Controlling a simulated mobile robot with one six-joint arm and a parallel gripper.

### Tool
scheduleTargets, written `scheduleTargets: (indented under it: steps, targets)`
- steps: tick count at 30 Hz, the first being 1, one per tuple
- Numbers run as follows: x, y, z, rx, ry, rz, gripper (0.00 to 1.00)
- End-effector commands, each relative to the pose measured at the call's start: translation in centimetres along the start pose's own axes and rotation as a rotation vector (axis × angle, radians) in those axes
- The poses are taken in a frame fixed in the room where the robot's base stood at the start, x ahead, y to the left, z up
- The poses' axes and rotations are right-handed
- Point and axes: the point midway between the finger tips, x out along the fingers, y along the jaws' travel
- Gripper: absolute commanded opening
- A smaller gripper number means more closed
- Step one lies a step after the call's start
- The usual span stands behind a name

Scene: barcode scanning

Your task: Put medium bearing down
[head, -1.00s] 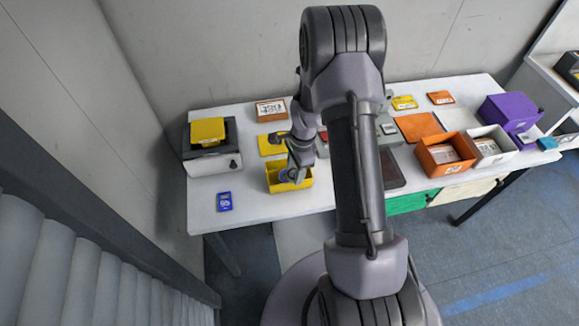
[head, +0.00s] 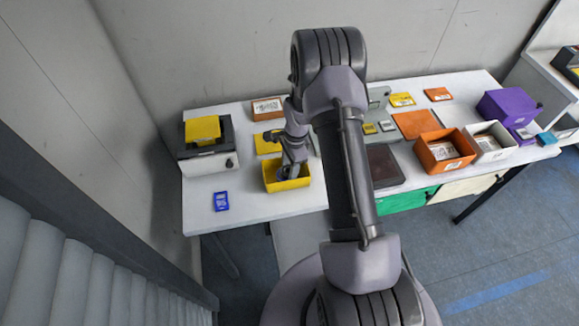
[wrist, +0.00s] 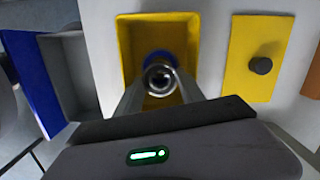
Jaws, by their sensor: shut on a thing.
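My gripper (wrist: 158,88) is shut on a round metal bearing (wrist: 159,77), a dark ring with a bright centre. In the wrist view the bearing shows over the open yellow box (wrist: 127,50). A blue round thing (wrist: 157,56) shows just behind the bearing, mostly hidden by it. In the head view my gripper (head: 287,174) points down at the yellow box (head: 292,187) near the table's front edge. I cannot tell whether the bearing touches the box floor.
A yellow lid with a dark knob (wrist: 261,66) lies beside the box. A blue tag (head: 221,201) lies left of it on the white table (head: 250,207). An orange box (head: 446,163) and a white box (head: 502,153) stand to the right.

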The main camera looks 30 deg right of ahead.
Motion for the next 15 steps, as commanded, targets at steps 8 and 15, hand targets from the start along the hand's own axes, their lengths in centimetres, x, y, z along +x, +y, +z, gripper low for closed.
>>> scheduleTargets:
  steps: [8, 15]
  targets:
    - [0.17, 0.0, -0.02, 0.0, 0.0, 0.0, 0.55]
    - [-0.2, 0.0, 0.02, 0.0, 0.0, 0.0, 0.55]
